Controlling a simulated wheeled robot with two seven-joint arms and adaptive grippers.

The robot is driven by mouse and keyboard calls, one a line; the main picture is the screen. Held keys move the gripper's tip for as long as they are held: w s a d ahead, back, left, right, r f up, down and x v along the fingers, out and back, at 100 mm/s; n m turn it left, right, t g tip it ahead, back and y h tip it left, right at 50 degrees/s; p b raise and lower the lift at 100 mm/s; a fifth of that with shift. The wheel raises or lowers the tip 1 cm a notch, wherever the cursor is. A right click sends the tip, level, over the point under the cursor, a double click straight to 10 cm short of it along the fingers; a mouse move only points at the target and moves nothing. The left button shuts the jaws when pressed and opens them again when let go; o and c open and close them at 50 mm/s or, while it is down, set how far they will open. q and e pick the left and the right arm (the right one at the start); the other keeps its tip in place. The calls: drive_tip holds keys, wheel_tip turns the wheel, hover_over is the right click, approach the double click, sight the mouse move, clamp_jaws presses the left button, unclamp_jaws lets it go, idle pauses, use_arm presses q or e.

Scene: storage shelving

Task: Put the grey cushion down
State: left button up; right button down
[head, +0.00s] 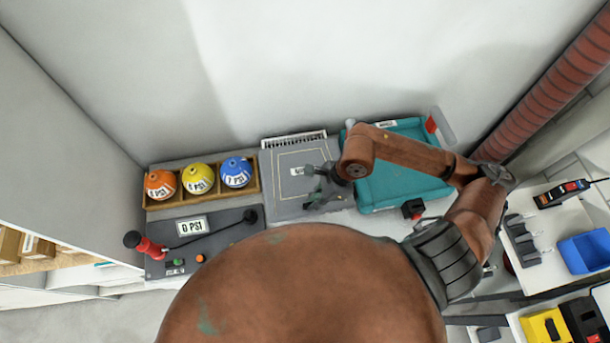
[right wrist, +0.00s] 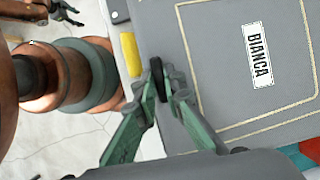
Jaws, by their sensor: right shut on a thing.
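My right gripper (head: 316,196) is over the grey panel (head: 278,206), which has a yellow outline and a white label. In the right wrist view the label reads BIANCA, and my right gripper (right wrist: 158,80) is shut on a small, thin, dark grey rounded thing, seen edge-on, which I take to be the grey cushion (right wrist: 158,79). The fingers hide part of it. It appears close to the panel's edge; I cannot tell whether it touches. Part of my left gripper (right wrist: 66,12) shows at the top left of the right wrist view; its jaws are unclear.
A teal tray (head: 372,205) lies right of the panel. A wall rises behind.

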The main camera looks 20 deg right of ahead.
sight(306, 178)
drive_tip(key=w, duration=0.3)
drive_tip(key=w+d+p, duration=0.1)
drive_tip(key=w, duration=0.2)
drive_tip(key=w+d, duration=0.1)
drive_tip(key=w, duration=0.3)
drive_tip(key=shift+d+r, duration=0.15)
drive_tip(key=shift+d, duration=0.1)
drive_tip(key=shift+w+d+f+p, duration=0.1)
drive_tip(key=shift+w+f+p, duration=0.1)
drive_tip(key=shift+f, duration=0.35)
drive_tip(key=shift+w+d+f+p, duration=0.1)
drive_tip(key=shift+w+f+p, duration=0.1)
drive_tip(key=shift+f, duration=0.3)
drive_tip(key=shift+a+f+p, duration=0.1)
drive_tip(key=shift+f+p, duration=0.2)
drive_tip(key=shift+f, duration=1.7)
drive_tip(key=shift+w+f, duration=0.1)
drive_tip(key=shift+f, duration=0.3)
drive_tip(key=shift+w+f, duration=0.1)
drive_tip(key=shift+f, duration=0.1)
drive_tip(key=c, duration=2)
unclamp_jaws()
drive_tip(key=v, duration=1.2)
drive_tip(key=shift+d+b, duration=0.2)
drive_tip(key=shift+b, duration=0.1)
